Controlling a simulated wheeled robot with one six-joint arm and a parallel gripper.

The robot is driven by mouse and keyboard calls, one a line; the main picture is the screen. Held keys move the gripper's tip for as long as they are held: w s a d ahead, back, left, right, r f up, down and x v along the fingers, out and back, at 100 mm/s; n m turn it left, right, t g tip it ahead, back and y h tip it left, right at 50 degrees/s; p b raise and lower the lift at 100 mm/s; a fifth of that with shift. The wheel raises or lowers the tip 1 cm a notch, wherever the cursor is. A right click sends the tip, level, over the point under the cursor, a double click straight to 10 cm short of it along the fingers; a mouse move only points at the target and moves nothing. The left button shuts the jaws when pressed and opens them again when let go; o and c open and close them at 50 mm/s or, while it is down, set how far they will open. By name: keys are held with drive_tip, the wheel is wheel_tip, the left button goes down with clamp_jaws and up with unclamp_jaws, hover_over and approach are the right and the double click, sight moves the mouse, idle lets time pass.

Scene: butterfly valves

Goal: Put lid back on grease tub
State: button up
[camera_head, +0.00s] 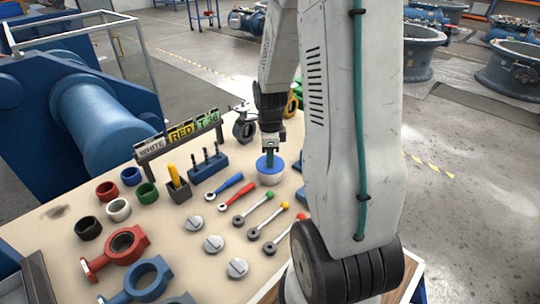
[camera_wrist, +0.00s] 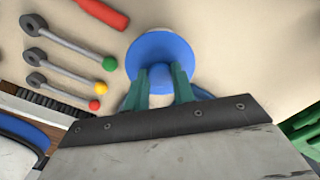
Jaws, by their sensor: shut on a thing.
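A round blue lid (camera_head: 262,163) sits over the pale grey grease tub (camera_head: 270,178) near the table's right side. The lid looks level and roughly centred on the tub; whether it is fully seated I cannot tell. My gripper (camera_head: 270,158) points down from above, shut on the lid's knob. In the wrist view, the lid (camera_wrist: 160,45) is a blue disc with its knob between my gripper's two green fingers (camera_wrist: 161,84).
A blue-handled tool (camera_head: 224,188), a red-handled one (camera_head: 237,195) and ball-ended ratchets (camera_head: 262,210) lie close by. A blue tool block (camera_head: 208,167) and a label stand (camera_head: 180,135) are to the left. Several coloured rings (camera_head: 118,209) lie farther left.

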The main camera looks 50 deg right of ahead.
drive_tip(key=o, duration=1.5)
drive_tip(key=shift+r, duration=0.1)
drive_tip(key=shift+r, duration=3.4)
clamp_jaws()
drive_tip(key=shift+f, duration=0.15)
